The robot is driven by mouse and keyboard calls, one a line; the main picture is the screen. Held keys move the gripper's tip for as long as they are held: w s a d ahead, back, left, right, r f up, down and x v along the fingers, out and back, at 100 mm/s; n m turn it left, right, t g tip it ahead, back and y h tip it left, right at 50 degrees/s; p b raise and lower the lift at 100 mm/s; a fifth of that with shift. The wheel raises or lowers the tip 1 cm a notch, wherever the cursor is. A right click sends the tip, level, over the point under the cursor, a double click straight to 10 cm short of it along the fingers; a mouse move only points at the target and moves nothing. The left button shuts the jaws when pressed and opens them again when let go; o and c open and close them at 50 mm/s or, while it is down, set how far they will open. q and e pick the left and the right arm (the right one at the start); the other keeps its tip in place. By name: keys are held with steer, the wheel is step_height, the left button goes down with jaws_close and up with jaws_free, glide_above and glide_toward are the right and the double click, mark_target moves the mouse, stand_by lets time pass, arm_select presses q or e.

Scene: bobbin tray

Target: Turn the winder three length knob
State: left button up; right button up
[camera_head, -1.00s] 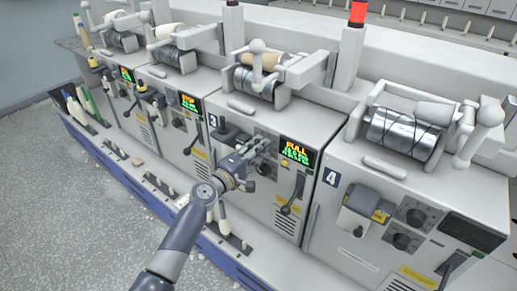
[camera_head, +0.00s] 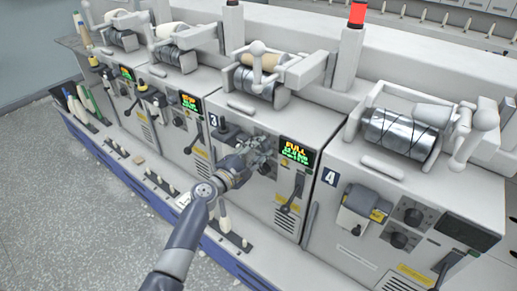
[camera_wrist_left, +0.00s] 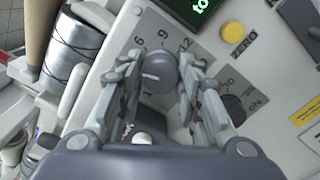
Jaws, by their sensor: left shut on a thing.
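Winder three carries the label "3" (camera_head: 213,119) and a lit display (camera_head: 297,151) reading FULL. My left gripper (camera_head: 262,152) is at its control panel, left of the display. In the left wrist view, a round grey knob (camera_wrist_left: 160,72) with a pale pointer mark stands on a dial plate (camera_wrist_left: 152,30) marked 6, 9 and 12. The fingers of my left gripper (camera_wrist_left: 160,84) are shut on this knob from both sides. In the head view my gripper largely hides the knob. My right gripper is in neither view.
A second dark knob (camera_wrist_left: 234,108) and a yellow ZERO button (camera_wrist_left: 233,33) are close beside the fingers. A lever (camera_head: 291,190) hangs below the display. Winder four (camera_head: 330,177) stands to the right. The grey floor (camera_head: 70,220) in front is clear.

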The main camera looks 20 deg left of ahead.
arm_select(q)
steer(key=shift+f, duration=0.1)
steer(key=o, duration=1.1)
steer(key=shift+s, duration=0.1)
steer(key=v, duration=1.2)
